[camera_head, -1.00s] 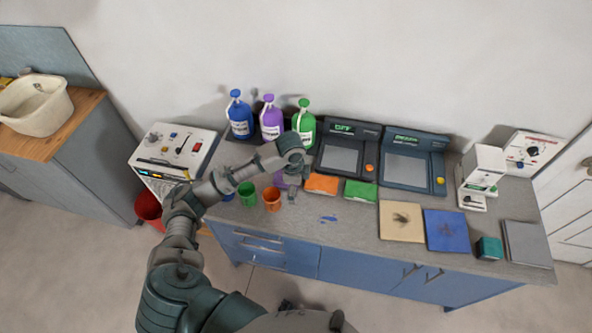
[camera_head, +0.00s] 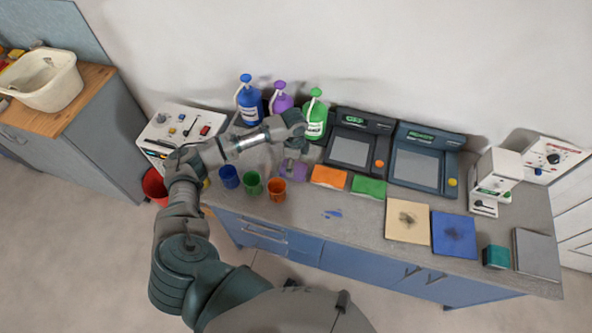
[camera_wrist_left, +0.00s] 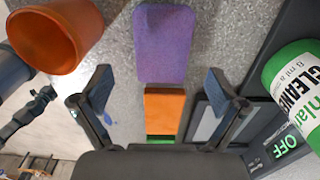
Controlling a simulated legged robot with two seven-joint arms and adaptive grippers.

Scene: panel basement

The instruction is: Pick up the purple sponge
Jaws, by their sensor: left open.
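The purple sponge (camera_head: 293,173) lies flat on the grey countertop, left of the orange sponge (camera_head: 329,177), and is partly covered by my left gripper in the head view. In the left wrist view the purple sponge (camera_wrist_left: 163,43) lies ahead of and between the open fingers, with nothing held. My left gripper (camera_head: 292,163) points down above it; its two fingers also show spread in the left wrist view (camera_wrist_left: 160,92). The orange sponge (camera_wrist_left: 164,110) shows below the purple one there. My right gripper is not in view.
An orange cup (camera_head: 276,189), a green cup (camera_head: 251,184) and a blue cup (camera_head: 229,177) stand close on the left. A green cleaner bottle (camera_head: 315,119) stands behind. A green sponge (camera_head: 369,187) lies right of the orange one. Two dark panels (camera_head: 423,165) stand at the back.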

